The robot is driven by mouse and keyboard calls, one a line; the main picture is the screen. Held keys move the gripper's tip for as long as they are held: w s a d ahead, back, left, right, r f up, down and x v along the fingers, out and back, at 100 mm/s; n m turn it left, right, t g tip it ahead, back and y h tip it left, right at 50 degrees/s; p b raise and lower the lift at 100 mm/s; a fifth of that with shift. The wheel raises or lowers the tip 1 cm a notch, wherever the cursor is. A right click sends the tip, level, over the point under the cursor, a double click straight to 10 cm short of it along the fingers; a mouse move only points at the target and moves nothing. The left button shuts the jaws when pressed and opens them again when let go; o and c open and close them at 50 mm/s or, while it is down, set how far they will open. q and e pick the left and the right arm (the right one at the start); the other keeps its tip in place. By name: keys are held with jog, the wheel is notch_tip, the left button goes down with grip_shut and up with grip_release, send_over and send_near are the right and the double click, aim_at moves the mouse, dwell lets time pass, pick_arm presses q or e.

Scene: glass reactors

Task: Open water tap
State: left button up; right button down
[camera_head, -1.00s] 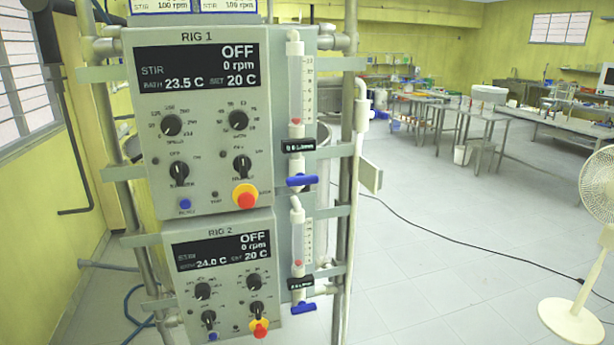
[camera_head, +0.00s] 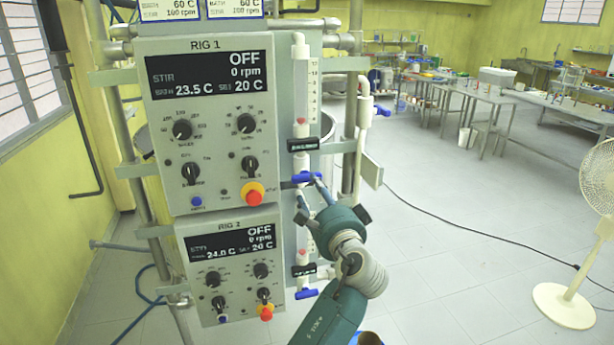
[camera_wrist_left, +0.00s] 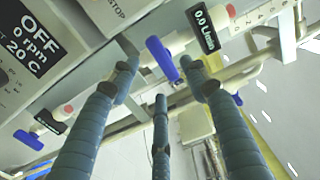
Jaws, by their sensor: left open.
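The upper blue tap handle (camera_head: 303,178) sits under the flow tube of RIG 1 and lies about crosswise. In the left wrist view this blue handle (camera_wrist_left: 163,59) shows ahead of the fingertips, between the left and right fingers. My left gripper (camera_head: 309,199) is just below and beside this handle in the head view. Its three blue-grey fingers are spread and empty in the wrist view (camera_wrist_left: 160,76); I cannot tell whether one touches the handle. The lower blue tap handle (camera_head: 306,293), under the RIG 2 tube, also lies crosswise. My right gripper is not in view.
The RIG 1 panel (camera_head: 215,130) and RIG 2 panel (camera_head: 235,255) stand left of the tubes, with knobs and red-yellow buttons close by. A vertical metal post (camera_head: 352,120) stands right of the tubes. A white fan (camera_head: 570,300) stands far right. Floor between is open.

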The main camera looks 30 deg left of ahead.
aim_at(308, 181)
pick_arm(q)
jog(key=p+x, duration=0.2)
jog(key=x, duration=0.4)
jog(key=shift+w+a+r, duration=0.1)
jog(key=shift+r, duration=0.05)
jog(key=shift+w+a+f+p, duration=0.2)
jog(key=shift+w+a+p, duration=0.15)
jog(key=shift+w+a, duration=0.25)
jog(key=shift+s, duration=0.1)
jog(key=shift+c, duration=0.5)
